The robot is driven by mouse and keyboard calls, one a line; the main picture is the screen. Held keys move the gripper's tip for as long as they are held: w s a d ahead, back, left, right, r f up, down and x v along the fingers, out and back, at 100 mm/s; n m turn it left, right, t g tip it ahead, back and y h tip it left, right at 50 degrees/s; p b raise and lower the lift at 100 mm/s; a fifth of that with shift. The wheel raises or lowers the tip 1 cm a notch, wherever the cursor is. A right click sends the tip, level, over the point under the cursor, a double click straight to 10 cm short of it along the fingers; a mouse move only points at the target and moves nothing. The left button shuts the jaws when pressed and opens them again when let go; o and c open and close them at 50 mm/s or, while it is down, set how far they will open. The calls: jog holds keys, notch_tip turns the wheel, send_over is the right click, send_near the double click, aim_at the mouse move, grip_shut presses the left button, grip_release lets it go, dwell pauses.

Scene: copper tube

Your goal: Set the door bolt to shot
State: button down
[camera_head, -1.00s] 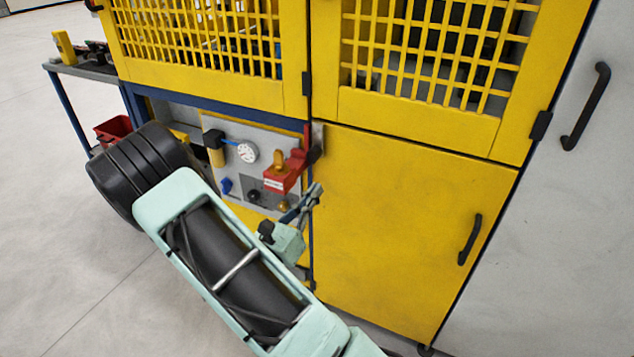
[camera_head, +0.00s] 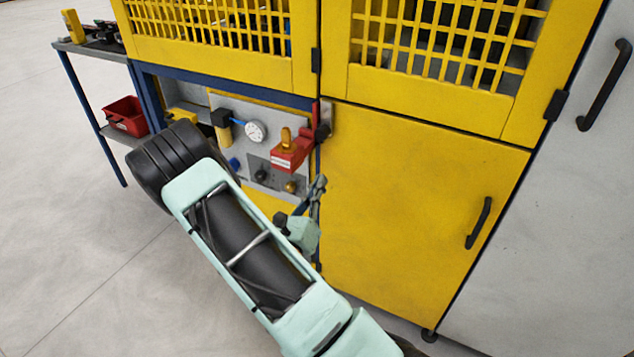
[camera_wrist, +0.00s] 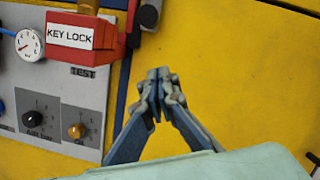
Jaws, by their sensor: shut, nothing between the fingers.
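A red box labelled KEY LOCK (camera_wrist: 82,32) sits on the grey control panel beside the yellow door (camera_head: 415,205). It also shows in the head view (camera_head: 288,158). A red bracket with a dark round knob (camera_head: 322,133) lies at the seam between panel and door; the knob also shows at the top of the wrist view (camera_wrist: 148,16). This looks like the door bolt, but I cannot tell whether it is shot. My gripper (camera_wrist: 157,76) is shut and empty in front of the door's left edge, below the knob and apart from it. It also shows in the head view (camera_head: 318,186).
The panel carries a white gauge (camera_head: 256,132), a black knob (camera_wrist: 38,118) and a brass knob (camera_wrist: 77,131). Yellow mesh doors (camera_head: 430,50) are above. A black handle (camera_head: 479,222) is on the yellow door's right.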

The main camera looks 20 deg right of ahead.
aim_at(329, 121)
jog(key=b+x, duration=0.1)
jog(key=x, duration=0.6)
jog(key=shift+w+d+r, duration=0.1)
jog(key=shift+w+d, duration=0.05)
jog(key=shift+d, duration=0.05)
jog(key=shift+w+a+r, duration=0.2)
jog(key=shift+a+r, duration=0.05)
jog(key=shift+r, duration=0.3)
jog(key=shift+w+a+r, duration=0.2)
jog(key=shift+r, duration=0.4)
jog(key=shift+w+a+r, duration=0.15)
jog(key=shift+a+r, duration=0.1)
jog(key=shift+r, duration=0.3)
notch_tip(329, 121, up, 5)
jog(key=p, duration=0.5)
jog(key=shift+r, duration=0.1)
